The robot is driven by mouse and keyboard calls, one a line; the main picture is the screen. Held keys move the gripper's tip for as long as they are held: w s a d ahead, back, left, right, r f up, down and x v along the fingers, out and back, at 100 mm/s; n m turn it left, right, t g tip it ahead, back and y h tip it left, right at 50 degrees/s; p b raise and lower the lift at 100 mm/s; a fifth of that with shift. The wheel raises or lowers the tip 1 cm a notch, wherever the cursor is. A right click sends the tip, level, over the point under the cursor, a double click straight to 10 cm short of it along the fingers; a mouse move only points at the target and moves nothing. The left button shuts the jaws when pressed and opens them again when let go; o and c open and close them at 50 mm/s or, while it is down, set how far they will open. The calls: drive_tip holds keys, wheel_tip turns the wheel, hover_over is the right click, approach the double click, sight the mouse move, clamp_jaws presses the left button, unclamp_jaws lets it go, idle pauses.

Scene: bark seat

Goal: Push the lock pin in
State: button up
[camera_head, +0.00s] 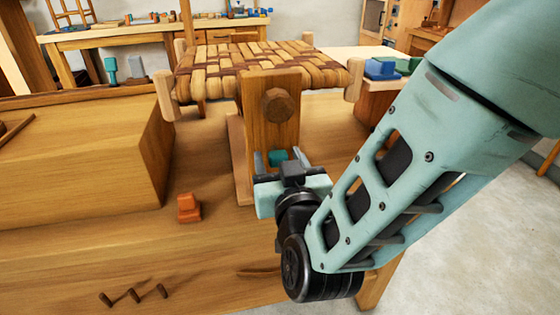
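A woven bark seat (265,62) rests on an upright wooden post (268,128) on the bench. A dark hexagonal wooden knob (278,105) sticks out of the post's front face. Below it a small teal piece (278,157) shows at the post; it may be the lock pin, but most of it is hidden. My gripper (279,160) is low in front of the post, pointing at it. Its two fingers stand apart, one on each side of the teal piece, with what look like narrow gaps. Whether they touch it is hard to tell.
An orange block (189,208) stands on the bench (210,270) left of my gripper. Several small dark pegs (133,294) lie at the front left. A large wooden box (90,155) fills the left. Blue and green items (385,68) sit at the back right.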

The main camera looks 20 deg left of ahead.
drive_tip(key=shift+s+d, duration=0.1)
drive_tip(key=shift+s, duration=0.05)
drive_tip(key=p+v, duration=1)
drive_tip(key=v, duration=0.7)
drive_tip(key=shift+d, duration=0.1)
idle(0.4)
